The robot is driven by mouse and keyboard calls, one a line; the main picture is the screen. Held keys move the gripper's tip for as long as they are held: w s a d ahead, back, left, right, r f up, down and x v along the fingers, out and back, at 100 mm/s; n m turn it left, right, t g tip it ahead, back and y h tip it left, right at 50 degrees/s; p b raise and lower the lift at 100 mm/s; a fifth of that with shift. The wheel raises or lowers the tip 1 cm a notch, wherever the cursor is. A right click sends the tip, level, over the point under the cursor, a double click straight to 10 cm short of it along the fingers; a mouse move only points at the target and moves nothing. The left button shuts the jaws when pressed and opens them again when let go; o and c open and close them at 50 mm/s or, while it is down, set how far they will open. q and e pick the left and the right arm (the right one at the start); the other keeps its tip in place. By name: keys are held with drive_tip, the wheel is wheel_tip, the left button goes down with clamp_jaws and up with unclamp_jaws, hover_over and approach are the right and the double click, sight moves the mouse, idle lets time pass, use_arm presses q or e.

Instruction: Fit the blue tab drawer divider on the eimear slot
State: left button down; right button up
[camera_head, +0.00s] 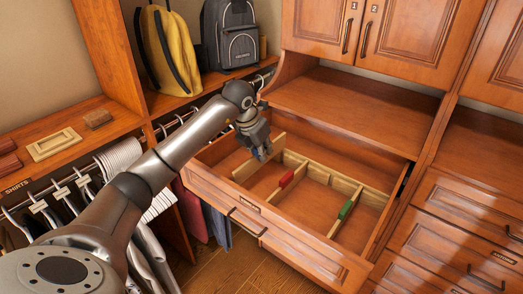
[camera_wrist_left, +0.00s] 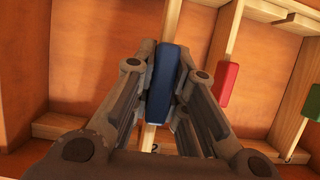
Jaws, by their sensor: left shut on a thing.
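The open drawer (camera_head: 232,203) holds a light wooden slotted rail (camera_head: 318,174). My left gripper (camera_head: 264,153) is low over the left part of the drawer, shut on the blue tab of the blue tab drawer divider (camera_wrist_left: 167,80). In the left wrist view the blue tab sits between the two fingers (camera_wrist_left: 166,100), with its pale wooden board running up behind it. A dark mark like a 2 shows on the rail below the tab. No slot name is legible, so I cannot tell the eimear slot or whether the board is seated. My right gripper is not in view.
A red tab divider (camera_head: 286,179) and a green tab divider (camera_head: 346,209) stand farther right in the drawer. Drawer walls surround the gripper. Hanging clothes (camera_head: 122,158) are at left; a yellow bag (camera_head: 166,50) and grey backpack (camera_head: 232,38) are on the shelf.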

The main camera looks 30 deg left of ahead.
sight(262, 165)
use_arm(q)
drive_tip(key=shift+f, duration=0.2)
drive_tip(key=shift+f+b, duration=0.4)
drive_tip(key=shift+b, duration=0.05)
drive_tip(key=shift+f+b, duration=0.35)
drive_tip(key=shift+f, duration=0.15)
drive_tip(key=shift+f, duration=0.2)
idle(0.3)
drive_tip(key=shift+f+b, duration=0.9)
drive_tip(key=shift+f, duration=0.15)
drive_tip(key=shift+f, duration=0.1)
drive_tip(key=shift+f+b, duration=0.7)
drive_tip(key=shift+f, duration=0.15)
